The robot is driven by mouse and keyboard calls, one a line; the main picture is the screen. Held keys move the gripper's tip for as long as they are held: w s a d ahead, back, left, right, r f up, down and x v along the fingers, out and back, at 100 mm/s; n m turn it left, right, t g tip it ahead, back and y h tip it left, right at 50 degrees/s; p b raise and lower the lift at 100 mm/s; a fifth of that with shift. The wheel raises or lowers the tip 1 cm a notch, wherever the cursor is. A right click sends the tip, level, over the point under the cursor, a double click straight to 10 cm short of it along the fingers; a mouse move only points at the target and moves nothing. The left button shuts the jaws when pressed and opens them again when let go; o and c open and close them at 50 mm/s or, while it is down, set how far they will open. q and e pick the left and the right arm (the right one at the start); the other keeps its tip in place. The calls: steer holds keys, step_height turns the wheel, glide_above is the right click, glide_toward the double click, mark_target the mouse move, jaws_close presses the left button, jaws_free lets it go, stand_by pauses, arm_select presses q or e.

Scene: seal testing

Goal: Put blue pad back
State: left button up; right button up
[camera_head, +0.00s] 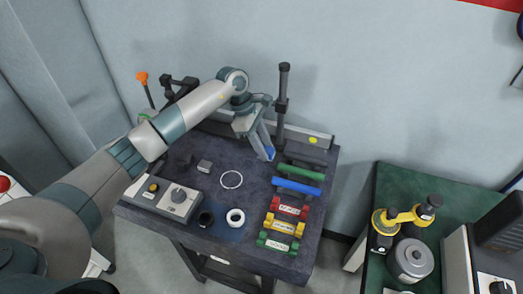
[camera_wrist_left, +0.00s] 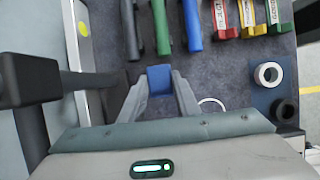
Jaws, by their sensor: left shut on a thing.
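My left gripper (camera_head: 264,150) is over the back middle of the dark table (camera_head: 215,163), with its fingers pointing down. It is shut on a small blue pad (camera_head: 270,153). In the left wrist view the blue pad (camera_wrist_left: 160,78) sits between the two fingertips of the gripper (camera_wrist_left: 160,90). I cannot tell whether the pad touches the table. A blue bar (camera_head: 297,187) and a green bar (camera_head: 305,172) lie just right of the gripper. My right gripper is not in view.
Red (camera_head: 289,208), yellow (camera_head: 285,224) and green (camera_head: 279,242) labelled blocks line the right edge. A thin white ring (camera_head: 232,179) lies mid-table. A thick white ring (camera_head: 236,217) and a black ring (camera_head: 205,218) are in front. A dark post (camera_head: 282,105) stands behind the gripper.

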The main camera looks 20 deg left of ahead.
arm_select(q)
steer(key=shift+w+a+f, duration=0.15)
steer(key=shift+a+f, duration=0.2)
steer(key=shift+a, duration=0.2)
steer(key=shift+f+p, duration=0.2)
steer(key=shift+p, duration=0.15)
step_height(320, 180, down, 3)
steer(key=shift+f+p, duration=0.2)
steer(key=shift+p, duration=0.75)
steer(key=shift+f, duration=0.1)
steer(key=shift+f, duration=0.1)
